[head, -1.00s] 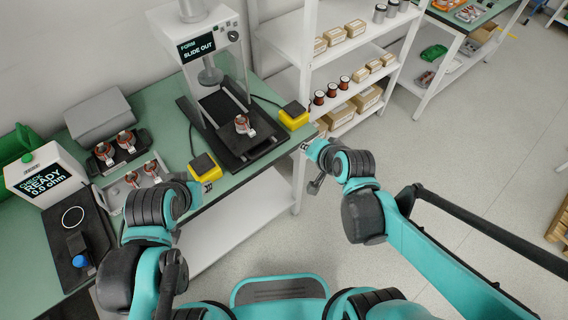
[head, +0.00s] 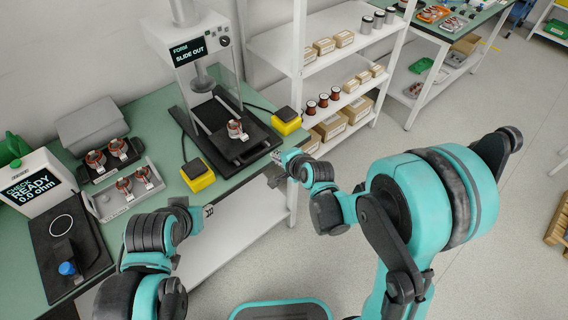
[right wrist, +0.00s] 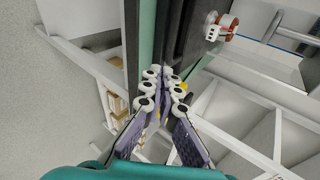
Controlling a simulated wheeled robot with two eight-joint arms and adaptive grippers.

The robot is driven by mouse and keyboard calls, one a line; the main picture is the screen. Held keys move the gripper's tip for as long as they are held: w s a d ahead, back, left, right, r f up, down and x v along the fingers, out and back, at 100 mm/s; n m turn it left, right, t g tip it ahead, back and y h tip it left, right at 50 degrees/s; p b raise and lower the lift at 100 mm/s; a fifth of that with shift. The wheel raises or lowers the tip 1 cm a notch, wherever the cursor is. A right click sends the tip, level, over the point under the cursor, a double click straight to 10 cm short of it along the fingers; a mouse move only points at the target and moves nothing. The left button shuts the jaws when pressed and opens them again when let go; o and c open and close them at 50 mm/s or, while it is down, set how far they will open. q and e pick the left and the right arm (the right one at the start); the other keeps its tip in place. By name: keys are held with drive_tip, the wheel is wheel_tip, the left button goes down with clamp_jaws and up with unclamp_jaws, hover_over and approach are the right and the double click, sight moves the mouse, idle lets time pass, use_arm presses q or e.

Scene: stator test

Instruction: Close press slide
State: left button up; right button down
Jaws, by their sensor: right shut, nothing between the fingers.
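The press (head: 190,45) stands on the green bench, and its display reads "FORM SLIDE OUT". Its dark slide (head: 246,154) sticks out toward me, with a copper-wound stator (head: 236,129) on it. In the right wrist view the slide (right wrist: 184,35) and stator (right wrist: 218,30) are beyond my fingertips. My right gripper (head: 277,158) is shut and empty, just off the slide's front right end; its fingertips show in the wrist view (right wrist: 165,78). My left gripper (head: 208,211) is in front of the bench edge, too small to tell its opening.
Yellow-and-black buttons flank the slide at left (head: 198,176) and right (head: 287,121). A tray with stators (head: 110,206), a checker reading "READY 0.0 ohm" (head: 35,190) and a black fixture plate (head: 45,255) are at left. White shelves (head: 290,50) stand at right.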

sight(267, 149)
drive_tip(key=x, duration=0.2)
drive_tip(key=b+x, duration=0.1)
drive_tip(key=x, duration=0.1)
drive_tip(key=shift+w+a+r, duration=0.15)
drive_tip(key=shift+w+r, duration=0.15)
drive_tip(key=shift+w, duration=0.05)
drive_tip(key=shift+w+a, duration=0.1)
drive_tip(key=w+a, duration=0.3)
drive_tip(key=w, duration=0.2)
drive_tip(key=w+a, duration=0.4)
drive_tip(key=w, duration=0.1)
drive_tip(key=w+a, duration=0.4)
drive_tip(key=w, duration=0.1)
drive_tip(key=shift+w, duration=0.15)
drive_tip(key=shift+r, duration=0.1)
